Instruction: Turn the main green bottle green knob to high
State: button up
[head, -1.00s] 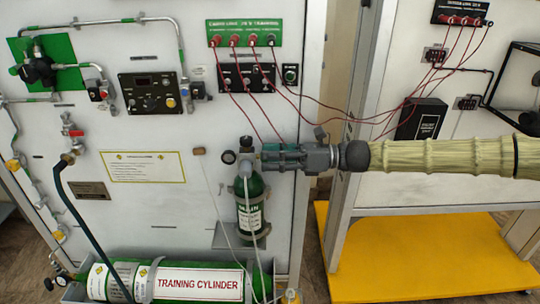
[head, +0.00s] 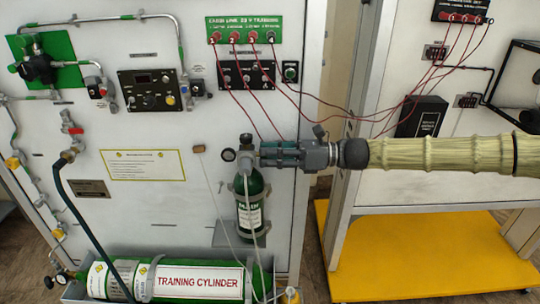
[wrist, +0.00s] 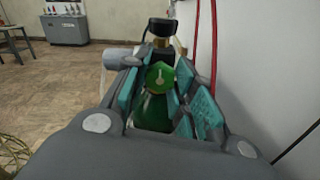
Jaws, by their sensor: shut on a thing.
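The main green bottle (head: 250,190) stands upright in a bracket on the white panel, with a white "MAIN" label and a gauge and metal valve at its top. My gripper (head: 264,154) reaches in from the right at the bottle's top, its fingers level with the valve. In the wrist view, the green knob (wrist: 160,76) with a pale pointer mark sits between the teal finger pads of my gripper (wrist: 160,82), which is shut on it. The knob is hidden by the fingers in the head view. Green bottle body shows below the knob in the wrist view.
A green training cylinder (head: 190,279) lies in a tray below. Red cables (head: 345,118) hang between the two panels, above and behind my arm. A thin white tube runs down past the bottle. A yellow platform (head: 420,260) stands at the lower right.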

jog(key=n+b, duration=1.5)
jog(key=n, duration=0.2)
jog(key=shift+f, duration=0.1)
jog(key=shift+n+b, duration=0.3)
dwell(0.3)
jog(key=o, duration=1.1)
jog(key=shift+c, duration=0.2)
jog(key=d, duration=1.2)
